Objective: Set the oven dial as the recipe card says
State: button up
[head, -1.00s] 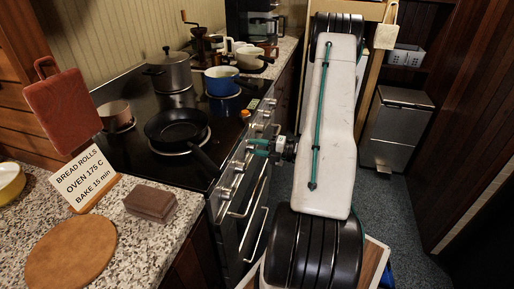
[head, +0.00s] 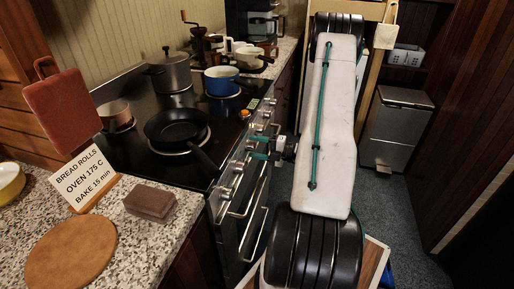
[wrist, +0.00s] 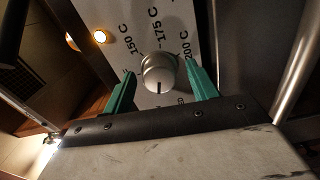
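The recipe card (head: 84,178) on the counter reads "BREAD ROLLS, OVEN 175 C, BAKE 15 min". The oven dial (wrist: 158,72) is a round silver knob on the front panel. In the wrist view the labels 150 C, 175 C and 200 C lie above it. Its dark line points down in the picture, on the side away from the 175 C label. My gripper (wrist: 160,68) is open, with one teal finger on each side of the dial and gaps showing. In the head view my gripper (head: 262,148) is at the stove's front.
The stove top (head: 135,150) carries a black frying pan (head: 176,128) and several pots. Oven handles (head: 245,200) run below the knobs. A grey bin (head: 395,125) stands at right; the blue-grey floor between is clear.

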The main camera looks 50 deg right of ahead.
jog(key=shift+s, duration=0.1)
jog(key=v, duration=0.7)
jog(key=shift+s, duration=0.25)
jog(key=shift+d, duration=0.1)
dwell(0.4)
